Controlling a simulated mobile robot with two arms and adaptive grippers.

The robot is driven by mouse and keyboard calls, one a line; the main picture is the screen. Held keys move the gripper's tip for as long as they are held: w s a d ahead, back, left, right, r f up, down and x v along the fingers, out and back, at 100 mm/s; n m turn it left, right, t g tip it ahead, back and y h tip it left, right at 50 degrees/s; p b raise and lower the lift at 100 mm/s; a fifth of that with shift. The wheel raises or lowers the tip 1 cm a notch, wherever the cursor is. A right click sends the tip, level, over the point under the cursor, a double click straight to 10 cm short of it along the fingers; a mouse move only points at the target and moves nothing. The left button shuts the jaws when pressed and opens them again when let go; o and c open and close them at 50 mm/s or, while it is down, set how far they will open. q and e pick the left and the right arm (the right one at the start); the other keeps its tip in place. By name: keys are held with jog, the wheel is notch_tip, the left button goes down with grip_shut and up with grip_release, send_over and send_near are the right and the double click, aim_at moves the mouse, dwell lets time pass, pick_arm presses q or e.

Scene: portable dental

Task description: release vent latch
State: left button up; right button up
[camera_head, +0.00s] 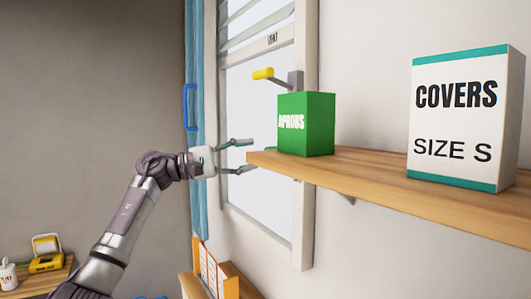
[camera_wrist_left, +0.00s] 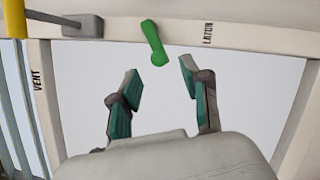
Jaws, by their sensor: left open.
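A yellow handle (camera_head: 263,73) sticks out on a grey mount (camera_head: 295,80) at the window frame, below the word VENT. In the left wrist view the yellow handle (camera_wrist_left: 15,18) is cut off at the top left corner, with its grey mount (camera_wrist_left: 84,25) on the frame. My left gripper (camera_head: 250,155) is open and empty in front of the pane, near the shelf end. In the wrist view its fingertips (camera_wrist_left: 161,72) are just below the green lever, apart from it. My right gripper is not in view.
A wooden shelf (camera_head: 372,163) juts in at right, close to my left fingers. It bears a green APRONS box (camera_head: 306,135) and a white COVERS box (camera_head: 455,122). A blue curtain (camera_head: 197,60) hangs at the left window edge. Air left of the curtain is free.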

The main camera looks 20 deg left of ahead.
pick_arm(q)
jog(key=v, duration=0.5)
jog(key=shift+s+a, duration=0.25)
jog(key=shift+a, duration=0.1)
